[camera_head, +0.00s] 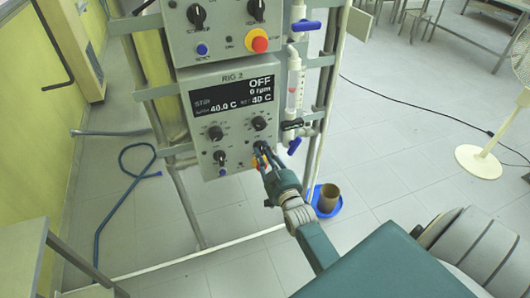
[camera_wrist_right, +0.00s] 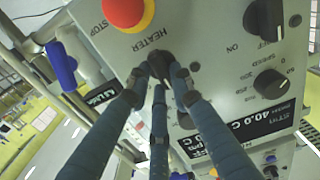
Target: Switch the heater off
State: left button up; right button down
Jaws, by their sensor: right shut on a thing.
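The control panel marked RIG 2 (camera_head: 235,80) has a dark display (camera_head: 232,97) reading OFF, 0 rpm, 40.0 C and SET 40 C. In the wrist view the black heater knob (camera_wrist_right: 160,64) sits beside the HEATER label. My right gripper (camera_head: 260,150) reaches the panel's lower right; its dark fingers (camera_wrist_right: 162,82) are shut on the heater knob and partly hide it. The knob's pointer and exact angle cannot be made out. My left gripper is not in view.
A red stop button (camera_wrist_right: 124,10) is close beside the heater knob. Other black knobs (camera_wrist_right: 270,83) share the panel. A blue-handled valve (camera_head: 294,145) hangs at its right. A blue tray (camera_head: 325,209) with a brown pot stands on the floor.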

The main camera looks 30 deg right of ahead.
jog(key=c, duration=1.5)
grip_release()
jog(key=v, duration=1.2)
jog(key=shift+f, duration=0.1)
